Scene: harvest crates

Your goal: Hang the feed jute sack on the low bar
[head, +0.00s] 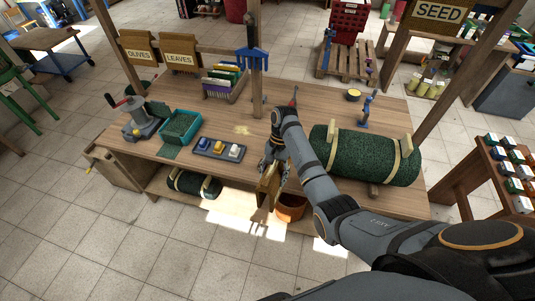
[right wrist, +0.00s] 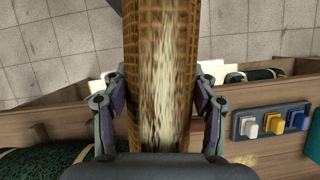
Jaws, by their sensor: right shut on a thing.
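My right gripper (head: 270,166) is in front of the bench's front edge, pointing down. It is shut on a brown woven sack (head: 268,187), which hangs below it beside the lower shelf. In the right wrist view the sack (right wrist: 160,75) fills the middle between the two fingers, with a pale, frayed-looking strip down it. Its label does not show, so I cannot tell if it is the feed sack. Two tan sacks, marked OLIVES (head: 139,49) and LEAVES (head: 181,54), hang at a wooden bar (head: 218,50) behind the bench. I cannot tell which bar is the low one. My left gripper is out of view.
The bench top (head: 245,115) carries a dark green roll (head: 365,154), a teal tray (head: 180,128) and a switch block (head: 218,150). An orange-brown pot (head: 290,207) stands on the lower shelf, near the sack. The tiled floor (head: 100,235) at front left is clear.

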